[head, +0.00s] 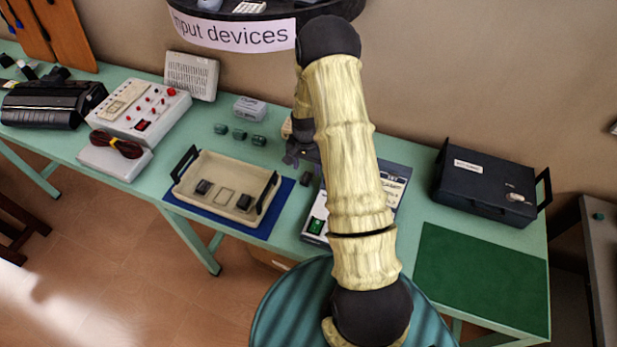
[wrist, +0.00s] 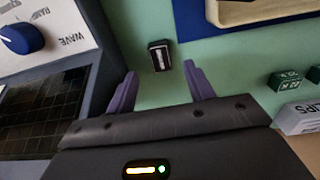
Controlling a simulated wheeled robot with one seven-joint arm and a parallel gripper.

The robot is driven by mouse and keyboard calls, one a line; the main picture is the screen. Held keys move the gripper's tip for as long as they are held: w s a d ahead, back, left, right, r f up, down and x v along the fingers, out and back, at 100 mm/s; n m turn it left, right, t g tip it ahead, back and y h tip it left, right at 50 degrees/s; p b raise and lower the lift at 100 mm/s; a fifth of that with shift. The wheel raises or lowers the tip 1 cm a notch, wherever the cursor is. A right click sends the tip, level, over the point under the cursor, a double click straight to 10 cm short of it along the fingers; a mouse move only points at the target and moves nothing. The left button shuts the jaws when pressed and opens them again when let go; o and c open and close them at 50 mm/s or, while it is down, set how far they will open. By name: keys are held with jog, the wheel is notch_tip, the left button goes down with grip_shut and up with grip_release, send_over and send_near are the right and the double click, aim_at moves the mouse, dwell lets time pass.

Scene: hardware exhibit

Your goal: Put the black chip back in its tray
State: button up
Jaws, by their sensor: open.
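The black chip (head: 306,178) lies on the green table, just right of the blue mat. In the wrist view the black chip (wrist: 159,56) shows a pale stripe on top and sits ahead of my fingertips, centred between them and apart from them. The cream tray (head: 228,169) with black handles lies on the blue mat; two black chips sit in it, with an empty outlined spot between them. A bit of the tray's edge (wrist: 240,10) shows at the top of the wrist view. My gripper (wrist: 160,76) is open and empty; in the head view my arm partly hides it.
Several small dark green blocks (head: 240,134) and a pale box (head: 250,108) stand behind the tray. A meter with a blue knob (wrist: 22,38) is left in the wrist view. A black case (head: 485,185) and green mat (head: 480,275) are at right.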

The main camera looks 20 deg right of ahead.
aim_at(305, 178)
jog(key=shift+s+a+f+p, duration=0.15)
jog(key=shift+f+p, duration=0.25)
jog(key=shift+f, duration=0.75)
jog(key=shift+a+f+p, duration=0.15)
jog(key=shift+f+p, duration=0.2)
jog(key=shift+f, duration=0.75)
jog(key=c, duration=1.1)
jog(key=shift+c, duration=0.2)
jog(key=shift+r, duration=0.1)
notch_tip(305, 178, up, 10)
jog(key=b, duration=0.2)
